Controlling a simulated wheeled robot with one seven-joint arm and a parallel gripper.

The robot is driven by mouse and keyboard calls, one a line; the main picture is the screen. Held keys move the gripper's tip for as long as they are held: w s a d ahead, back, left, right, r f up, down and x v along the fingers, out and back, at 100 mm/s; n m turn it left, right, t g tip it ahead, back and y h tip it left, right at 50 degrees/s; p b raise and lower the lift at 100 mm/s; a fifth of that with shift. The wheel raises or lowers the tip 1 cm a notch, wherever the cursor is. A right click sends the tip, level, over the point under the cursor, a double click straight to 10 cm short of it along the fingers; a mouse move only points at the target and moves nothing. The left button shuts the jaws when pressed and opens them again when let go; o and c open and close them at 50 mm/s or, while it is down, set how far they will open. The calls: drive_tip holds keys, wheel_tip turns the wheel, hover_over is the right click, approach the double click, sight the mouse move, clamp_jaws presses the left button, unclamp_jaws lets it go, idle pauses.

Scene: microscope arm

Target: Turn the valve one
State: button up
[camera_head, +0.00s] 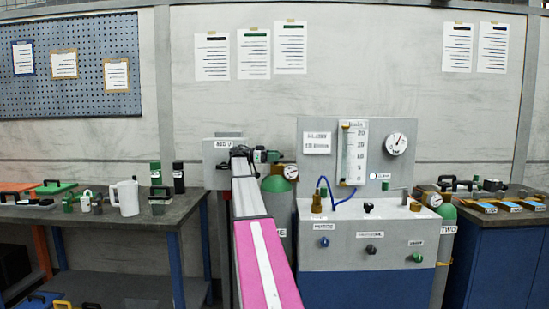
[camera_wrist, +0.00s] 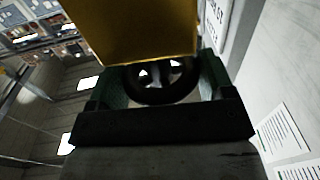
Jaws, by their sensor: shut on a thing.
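Cylinder one (camera_head: 279,213) is green and grey, labelled "NE" in the part that shows, and stands left of the grey panel. Its top is partly hidden by my arm; a round white gauge (camera_head: 290,172) shows there. My gripper (camera_head: 262,157) is at the top of this cylinder. In the wrist view, my gripper's two green fingers (camera_wrist: 160,88) stand on either side of a black round valve handwheel (camera_wrist: 160,94) and are shut on it. A brass-yellow valve body (camera_wrist: 135,30) lies just beyond the wheel and hides what is behind.
A left bench (camera_head: 60,222) holds a white jug (camera_head: 125,198) and bottles. A wall is close behind.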

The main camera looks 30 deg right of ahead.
drive_tip(key=o, duration=0.9)
drive_tip(key=shift+v, duration=5.45)
